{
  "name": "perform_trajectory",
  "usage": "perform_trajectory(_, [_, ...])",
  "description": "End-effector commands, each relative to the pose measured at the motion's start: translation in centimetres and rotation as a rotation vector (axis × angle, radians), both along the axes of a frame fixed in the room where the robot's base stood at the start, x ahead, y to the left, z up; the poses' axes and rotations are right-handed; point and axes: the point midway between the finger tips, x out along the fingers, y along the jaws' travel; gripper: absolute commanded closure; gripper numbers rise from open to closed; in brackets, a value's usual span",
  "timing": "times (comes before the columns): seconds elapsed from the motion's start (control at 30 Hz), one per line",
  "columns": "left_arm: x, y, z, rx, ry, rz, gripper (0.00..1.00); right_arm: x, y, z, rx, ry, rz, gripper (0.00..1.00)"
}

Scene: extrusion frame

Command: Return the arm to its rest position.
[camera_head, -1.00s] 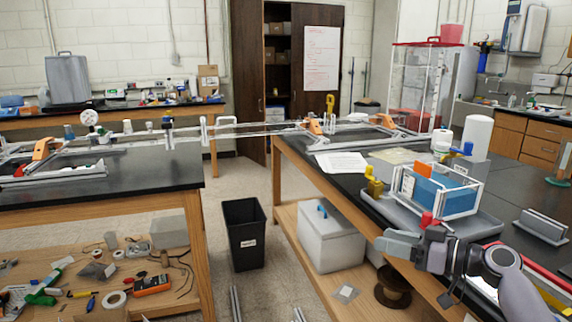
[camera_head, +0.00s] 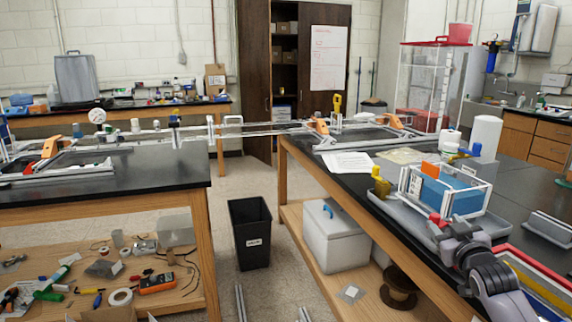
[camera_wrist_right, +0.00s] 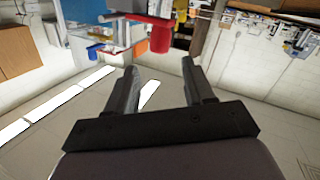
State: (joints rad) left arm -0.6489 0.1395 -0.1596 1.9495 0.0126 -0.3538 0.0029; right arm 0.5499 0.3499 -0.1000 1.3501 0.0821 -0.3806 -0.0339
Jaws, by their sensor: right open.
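My right gripper (camera_head: 458,230) is at the right of the head view, by the near edge of the right bench, close to a grey tray (camera_head: 400,212). It looks small and partly merged with my wrist there. In the right wrist view my right gripper (camera_wrist_right: 160,64) is open, with two dark fingers apart and nothing between them. A red part (camera_wrist_right: 160,38) shows beyond the fingertips, apart from them. My left gripper is not in view.
The tray holds a white-framed box with blue panels (camera_head: 455,200) and a yellow clamp (camera_head: 380,183). The right bench (camera_head: 520,195) has a black top. A black bin (camera_head: 250,235) stands in the aisle. Aluminium rails (camera_head: 265,128) span the gap between the benches.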

Motion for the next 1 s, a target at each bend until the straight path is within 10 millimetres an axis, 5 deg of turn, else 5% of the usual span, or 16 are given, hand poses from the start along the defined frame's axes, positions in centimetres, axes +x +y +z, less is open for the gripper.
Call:
perform_trajectory(0.07, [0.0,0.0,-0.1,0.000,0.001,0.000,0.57,-0.2,-0.1,0.2,-0.036,-0.031,-0.014,0.47])
perform_trajectory(0.37, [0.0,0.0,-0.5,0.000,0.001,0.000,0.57,-7.4,5.3,-12.5,0.012,0.141,0.074,0.47])
perform_trajectory(0.7, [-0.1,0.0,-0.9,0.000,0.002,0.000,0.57,-20.8,11.5,-24.4,0.109,0.357,0.154,0.47])
perform_trajectory(1.0, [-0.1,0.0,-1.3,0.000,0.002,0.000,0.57,-33.2,15.5,-29.5,0.215,0.526,0.180,0.47])
